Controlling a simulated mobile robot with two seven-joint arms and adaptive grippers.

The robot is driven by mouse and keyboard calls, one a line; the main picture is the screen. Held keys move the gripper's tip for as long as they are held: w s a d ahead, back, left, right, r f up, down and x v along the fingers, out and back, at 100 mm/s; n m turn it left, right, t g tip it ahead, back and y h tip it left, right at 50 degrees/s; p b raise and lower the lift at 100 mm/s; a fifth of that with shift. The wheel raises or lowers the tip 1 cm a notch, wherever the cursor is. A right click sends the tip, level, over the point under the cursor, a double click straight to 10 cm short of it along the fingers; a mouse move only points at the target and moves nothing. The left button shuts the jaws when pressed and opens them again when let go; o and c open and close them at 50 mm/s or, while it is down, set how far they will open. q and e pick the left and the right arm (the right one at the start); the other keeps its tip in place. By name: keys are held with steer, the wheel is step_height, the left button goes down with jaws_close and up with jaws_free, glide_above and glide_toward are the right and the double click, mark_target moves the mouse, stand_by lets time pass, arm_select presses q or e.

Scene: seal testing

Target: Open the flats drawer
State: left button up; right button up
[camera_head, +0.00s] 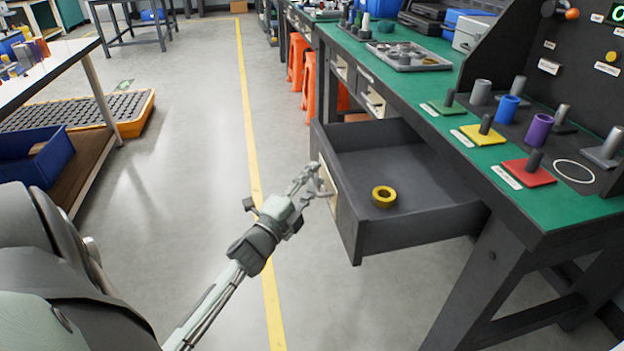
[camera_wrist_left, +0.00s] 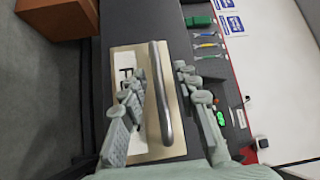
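A dark grey drawer (camera_head: 425,222) stands pulled well out from under the green-topped bench. Its pale front panel carries a metal bar handle, and the panel (camera_wrist_left: 140,65) shows in the left wrist view with a partly hidden label starting with "F". My left gripper (camera_head: 308,184) is at this front. In the left wrist view the handle (camera_wrist_left: 160,95) lies between its spread fingers (camera_wrist_left: 160,112), with a visible gap on both sides. Whether any finger touches the handle is unclear. A yellow ring (camera_head: 384,204) lies inside the drawer. My right gripper is not in view.
The green bench (camera_head: 560,205) holds coloured bases with pegs and a grey tray (camera_head: 410,63). Closed drawers (camera_head: 371,100) and orange stools (camera_head: 310,80) are farther back. A table with a blue bin (camera_head: 35,160) stands left. The floor between is clear.

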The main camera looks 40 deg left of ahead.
arm_select(q)
steer(key=s+d+f, duration=0.1)
steer(key=s, duration=1.1)
steer(key=shift+d+f, duration=0.3)
steer(key=shift+w, duration=0.1)
step_height(320, 180, down, 12)
steer(key=d+n+g+y, duration=0.1)
steer(key=d+n+g, duration=0.1)
steer(key=n+g, duration=0.55)
steer(key=s+d+f+n+g+h, duration=0.2)
steer(key=s+d+f+n+g, duration=0.4)
steer(key=s+d+f+g, duration=0.3)
steer(key=s+d+f, duration=0.1)
steer(key=s+f, duration=0.1)
steer(key=s, duration=0.1)
steer(key=shift+d+p, duration=0.15)
steer(key=shift+p, duration=0.2)
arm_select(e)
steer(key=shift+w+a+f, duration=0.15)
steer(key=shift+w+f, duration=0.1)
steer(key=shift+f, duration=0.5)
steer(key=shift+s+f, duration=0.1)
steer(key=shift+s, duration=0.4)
